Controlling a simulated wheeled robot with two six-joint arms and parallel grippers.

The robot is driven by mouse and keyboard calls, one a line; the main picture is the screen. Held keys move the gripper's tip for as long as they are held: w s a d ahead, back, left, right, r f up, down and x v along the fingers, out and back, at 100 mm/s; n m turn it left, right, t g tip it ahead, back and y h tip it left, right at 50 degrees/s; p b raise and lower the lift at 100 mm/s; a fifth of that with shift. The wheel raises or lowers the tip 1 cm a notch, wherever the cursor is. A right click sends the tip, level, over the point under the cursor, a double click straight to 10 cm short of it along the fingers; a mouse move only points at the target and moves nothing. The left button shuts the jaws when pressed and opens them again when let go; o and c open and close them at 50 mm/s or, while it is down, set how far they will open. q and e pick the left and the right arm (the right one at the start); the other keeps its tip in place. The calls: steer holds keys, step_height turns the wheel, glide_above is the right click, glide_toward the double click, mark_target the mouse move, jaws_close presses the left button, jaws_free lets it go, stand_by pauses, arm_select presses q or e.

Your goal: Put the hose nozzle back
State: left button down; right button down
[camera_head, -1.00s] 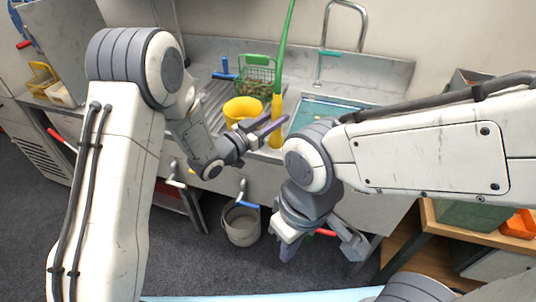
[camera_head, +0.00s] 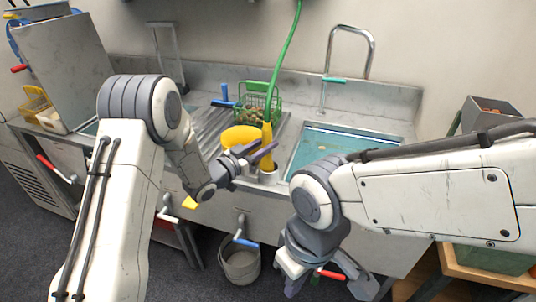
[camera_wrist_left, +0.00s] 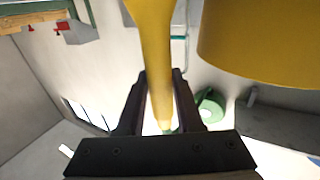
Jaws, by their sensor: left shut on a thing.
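The hose nozzle (camera_head: 267,140) is yellow and stands upright at the near edge of the sink counter, with a green hose (camera_head: 287,48) rising from its top. My left gripper (camera_head: 264,151) is shut on the nozzle. In the left wrist view the nozzle (camera_wrist_left: 154,45) runs down between the two dark fingers. A small grey cup-like holder (camera_head: 269,178) shows at the nozzle's lower end; I cannot tell how deep the tip sits in it. My right gripper (camera_head: 326,282) hangs low in front of the counter, its fingers apart and empty.
A yellow bowl (camera_head: 238,137) stands close left of the nozzle. Behind are a green basket (camera_head: 259,104) of chestnuts and a blue-handled thing (camera_head: 224,97). The sink basin (camera_head: 330,142) with its tap (camera_head: 372,50) is to the right. A grey bucket (camera_head: 240,265) stands below.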

mark_target(268, 160)
arm_select(q)
steer(key=shift+d+f+b, duration=0.2)
steer(key=shift+f+b, duration=0.3)
steer(key=shift+f, duration=0.45)
steer(key=shift+d+f+b, duration=0.2)
steer(key=shift+f+b, duration=0.3)
steer(key=shift+f, duration=0.45)
steer(key=shift+f, duration=0.15)
steer(key=c, duration=0.6)
jaws_free()
steer(key=shift+o, duration=0.2)
steer(key=shift+r, duration=0.2)
